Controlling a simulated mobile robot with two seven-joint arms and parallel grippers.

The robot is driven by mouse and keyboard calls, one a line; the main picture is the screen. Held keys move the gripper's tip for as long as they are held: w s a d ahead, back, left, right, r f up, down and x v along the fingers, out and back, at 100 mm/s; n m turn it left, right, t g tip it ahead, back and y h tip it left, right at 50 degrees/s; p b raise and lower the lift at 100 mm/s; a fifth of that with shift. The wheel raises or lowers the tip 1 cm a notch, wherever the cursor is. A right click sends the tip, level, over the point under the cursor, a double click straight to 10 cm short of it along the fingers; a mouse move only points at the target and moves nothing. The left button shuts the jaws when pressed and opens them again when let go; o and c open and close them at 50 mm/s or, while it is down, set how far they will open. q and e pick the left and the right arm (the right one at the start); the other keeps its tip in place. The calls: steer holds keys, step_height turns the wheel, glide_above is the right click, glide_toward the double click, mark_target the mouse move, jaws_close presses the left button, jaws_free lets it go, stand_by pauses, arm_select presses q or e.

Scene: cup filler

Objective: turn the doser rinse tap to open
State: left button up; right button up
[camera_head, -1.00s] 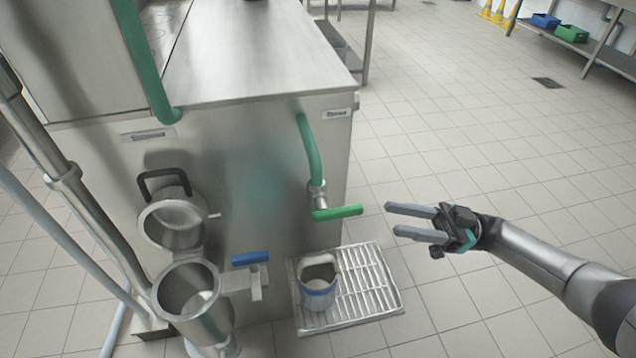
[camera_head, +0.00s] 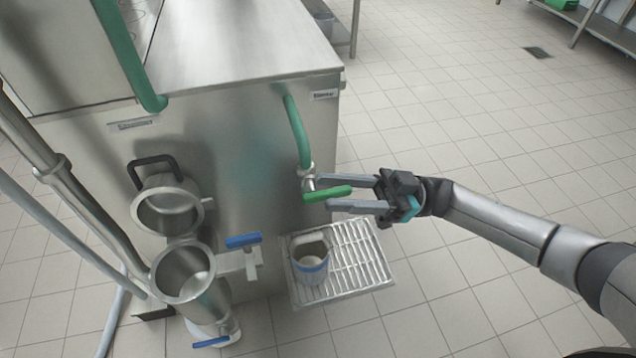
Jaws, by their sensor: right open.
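The rinse tap has a green lever handle (camera_head: 328,194) on a metal valve body (camera_head: 308,182), below a green hose (camera_head: 297,130) on the front of the steel machine. The handle points sideways to the right. My right gripper (camera_head: 324,194) is open, and its two grey fingers lie on either side of the handle, one above and one below in the picture. I cannot tell whether they touch it. My left gripper is not in view.
A grated drip tray (camera_head: 362,262) with a grey and blue cup (camera_head: 311,262) sits below the tap. A blue-handled valve (camera_head: 243,241) and steel funnels (camera_head: 183,272) stand to the left.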

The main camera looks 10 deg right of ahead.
mark_target(327, 191)
steer(key=shift+x, duration=1.75)
jaws_close()
